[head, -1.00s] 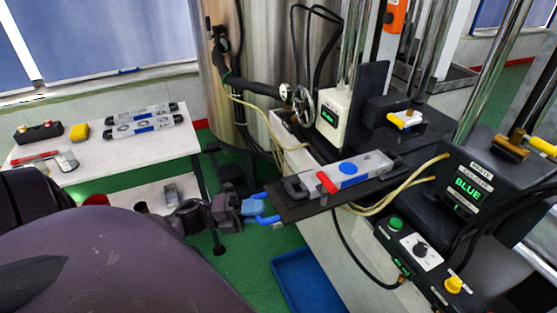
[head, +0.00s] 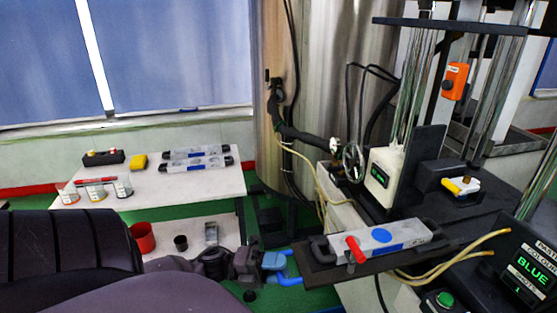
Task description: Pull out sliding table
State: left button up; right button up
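The sliding table is a dark flat plate (head: 315,276) jutting out to the left from the machine. A grey mould (head: 405,234) with a blue round mark and a red clamp handle (head: 356,249) lies on it. My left gripper (head: 293,267) is at the plate's left end, its blue fingers apart one above the other. I see nothing between them. Whether a finger touches the plate's end cannot be told. My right gripper is not in view.
The machine with a handwheel (head: 352,161) and display boxes fills the right.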

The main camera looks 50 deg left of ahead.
pick_arm(q)
jog(key=shift+s+a+f, duration=0.1)
jog(key=shift+s+a, duration=0.05)
jog(key=shift+a, duration=0.05)
jog(key=b+v, duration=0.1)
jog(key=v, duration=0.9)
jog(key=shift+b, duration=0.3)
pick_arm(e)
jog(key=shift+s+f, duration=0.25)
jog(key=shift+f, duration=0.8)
pick_arm(q)
jog(key=shift+s+a, duration=0.1)
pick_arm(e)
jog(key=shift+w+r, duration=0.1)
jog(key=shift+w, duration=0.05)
